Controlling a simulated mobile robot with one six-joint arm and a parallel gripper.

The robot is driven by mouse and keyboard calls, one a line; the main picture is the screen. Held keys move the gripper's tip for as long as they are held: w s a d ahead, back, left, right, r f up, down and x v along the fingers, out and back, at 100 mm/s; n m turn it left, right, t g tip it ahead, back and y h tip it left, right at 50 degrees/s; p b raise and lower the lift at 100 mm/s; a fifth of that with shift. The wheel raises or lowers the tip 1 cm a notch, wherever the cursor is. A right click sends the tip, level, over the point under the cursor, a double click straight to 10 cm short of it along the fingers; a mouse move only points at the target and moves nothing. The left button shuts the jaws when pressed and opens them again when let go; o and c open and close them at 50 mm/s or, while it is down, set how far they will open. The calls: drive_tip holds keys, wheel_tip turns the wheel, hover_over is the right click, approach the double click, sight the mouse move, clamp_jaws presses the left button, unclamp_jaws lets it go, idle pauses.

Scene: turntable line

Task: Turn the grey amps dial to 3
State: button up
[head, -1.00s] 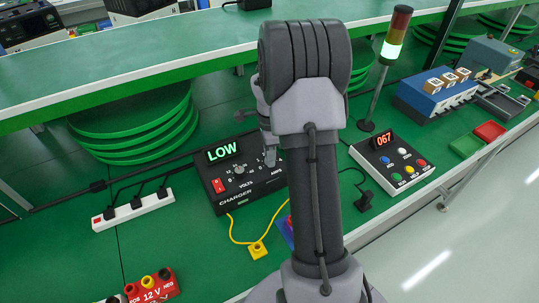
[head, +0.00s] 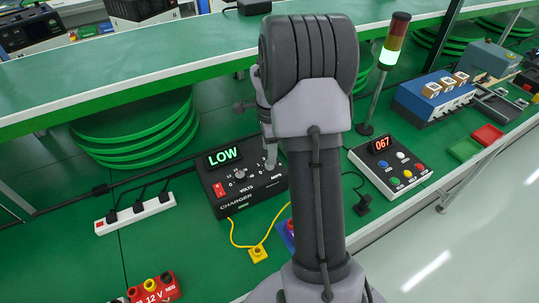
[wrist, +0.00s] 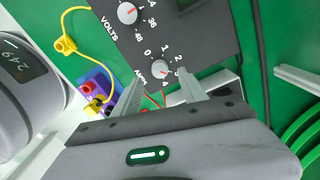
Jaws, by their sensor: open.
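The black charger (head: 235,205) lies on the green bench in the head view, its display reading LOW. The 3 is hidden, seemingly behind the right finger. The dial has a small red mark whose exact direction I cannot tell. My gripper (wrist: 161,80) is open, one finger on each side of the dial; I cannot tell whether they touch it. In the head view my arm hides part of the charger and the amps dial.
The volts dial (wrist: 127,12) is close by on the same panel. A yellow cable (head: 236,240) runs from the charger's front. A white power strip (head: 135,214) lies left and a button box (head: 392,172) right. A green shelf (head: 150,70) overhangs behind.

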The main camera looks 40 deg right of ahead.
wheel_tip(320, 180, up, 13)
drive_tip(key=p, duration=0.4)
drive_tip(key=shift+f, duration=0.1)
